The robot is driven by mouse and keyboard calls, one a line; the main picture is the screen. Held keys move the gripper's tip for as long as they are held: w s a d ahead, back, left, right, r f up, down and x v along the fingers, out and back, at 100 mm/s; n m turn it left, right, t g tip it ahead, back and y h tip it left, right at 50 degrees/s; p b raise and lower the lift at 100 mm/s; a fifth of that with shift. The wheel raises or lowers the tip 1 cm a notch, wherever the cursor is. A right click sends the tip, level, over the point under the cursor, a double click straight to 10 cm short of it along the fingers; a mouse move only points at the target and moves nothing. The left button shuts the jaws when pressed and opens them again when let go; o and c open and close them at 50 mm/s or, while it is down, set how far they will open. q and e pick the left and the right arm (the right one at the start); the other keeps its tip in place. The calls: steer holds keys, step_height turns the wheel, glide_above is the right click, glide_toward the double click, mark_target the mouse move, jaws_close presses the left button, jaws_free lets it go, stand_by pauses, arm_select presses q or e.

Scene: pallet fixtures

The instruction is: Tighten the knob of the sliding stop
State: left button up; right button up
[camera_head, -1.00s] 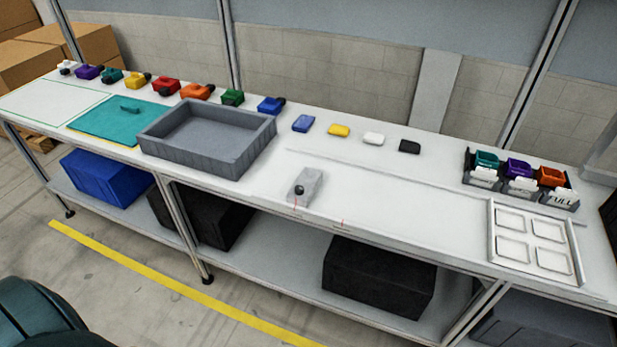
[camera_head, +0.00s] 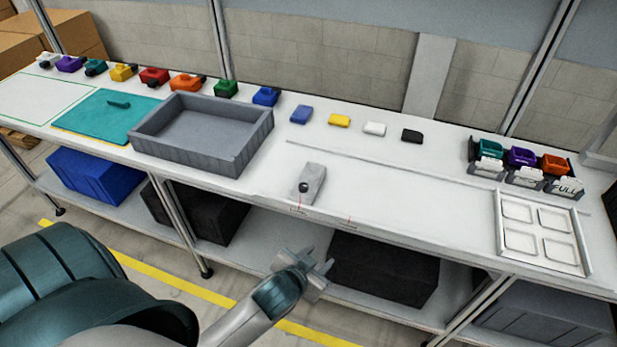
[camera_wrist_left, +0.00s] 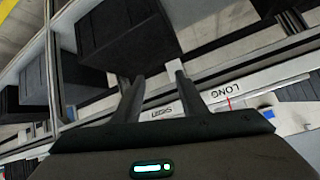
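The sliding stop (camera_head: 314,178) is a light grey block near the front edge of the white table in the head view. Its small black knob (camera_head: 303,187) is on its near end. My left gripper (camera_head: 321,262) is in front of the table, nearer to me than the stop and well apart from it. In the left wrist view its two dark fingers (camera_wrist_left: 160,82) are spread with nothing seen between them. My right gripper is in no view.
Red marks lie on the front edge (camera_head: 349,221); a LONG label (camera_wrist_left: 222,91) shows in the wrist view. A grey tray (camera_head: 244,163) stands left of the stop, a white four-pocket plate (camera_head: 500,232) to the right. Black crates (camera_head: 385,270) sit on the lower shelf.

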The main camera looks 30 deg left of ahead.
arm_select(q)
steer(key=w+d+r+m+t+h, duration=0.25)
steer(key=w+r, duration=0.25)
steer(key=r, duration=0.4)
steer(key=w+d+r+m+t+h, duration=0.1)
steer(key=w+d+r+t+h, duration=0.1)
steer(key=w+r+t, duration=0.45)
steer(key=w+d+r+m+h, duration=0.2)
steer(key=w+d+r, duration=0.1)
steer(key=r, duration=0.7)
steer(key=s+d+r+m+g+h, duration=0.3)
steer(key=d+r+m+g+h, duration=0.3)
steer(key=m, duration=0.4)
steer(key=s+d+r+m+g+h, duration=0.3)
steer(key=d+r+m+g+h, duration=0.1)
steer(key=d+m+g+h, duration=0.4)
steer(key=a+f+m+g+y, duration=0.4)
steer(key=a+f+g+y, duration=0.2)
steer(key=a+f+y, duration=0.35)
steer(key=w+a+r+n+y, duration=0.1)
steer(key=a+y, duration=0.4)
steer(key=a, duration=0.7)
steer(key=w+a+r+n+y, duration=0.2)
steer(key=a+n+y, duration=0.2)
steer(key=a, duration=0.8)
steer(key=shift+w+r+t+y, duration=0.2)
steer(key=shift+t+y, duration=0.1)
steer(key=shift+y, duration=0.3)
